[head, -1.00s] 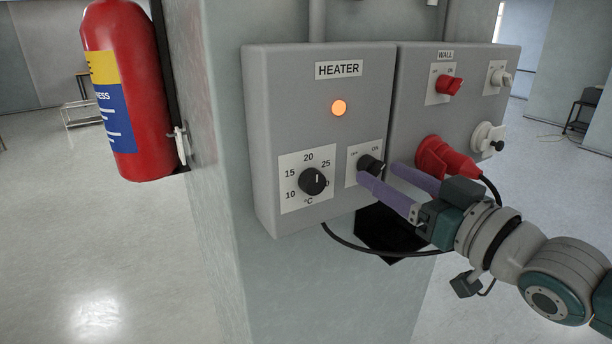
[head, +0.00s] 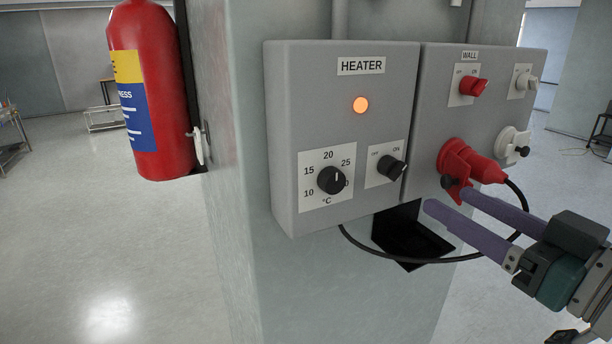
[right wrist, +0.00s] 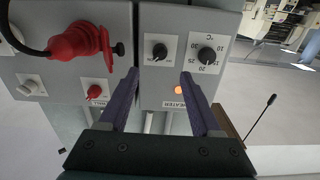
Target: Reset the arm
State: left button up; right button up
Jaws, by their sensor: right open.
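My right gripper (head: 446,202) comes in from the lower right of the head view. Its two purple fingers are apart with nothing between them. They are below and to the right of the heater box (head: 285,150), in front of the lower part of the wall box. In the right wrist view the fingers (right wrist: 158,80) stand open, with the heater's black on/off knob (right wrist: 160,51) between them farther off. That knob (head: 391,168) shows free of the fingers in the head view. The temperature dial (head: 331,180) is left of it. The orange lamp (head: 360,105) is lit. My left gripper is not in view.
The wall box (head: 435,120) carries a red switch (head: 473,87), a white switch (head: 526,81) and a red plug (head: 470,163) with a black cable close to my fingers. A fire extinguisher (head: 155,95) hangs at left. The floor in front is clear.

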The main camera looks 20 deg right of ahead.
jog(key=s+a+f+g, duration=0.5)
jog(key=a+f+g, duration=0.3)
jog(key=f, duration=0.1)
jog(key=s+a+n+g+h, duration=0.1)
jog(key=s+a+g, duration=0.2)
jog(key=s+g, duration=0.55)
jog(key=s+r+t+p, duration=0.2)
jog(key=s+r+p, duration=0.1)
jog(key=r+p, duration=1)
jog(key=shift+a+p, duration=0.15)
jog(key=shift+p, duration=0.3)
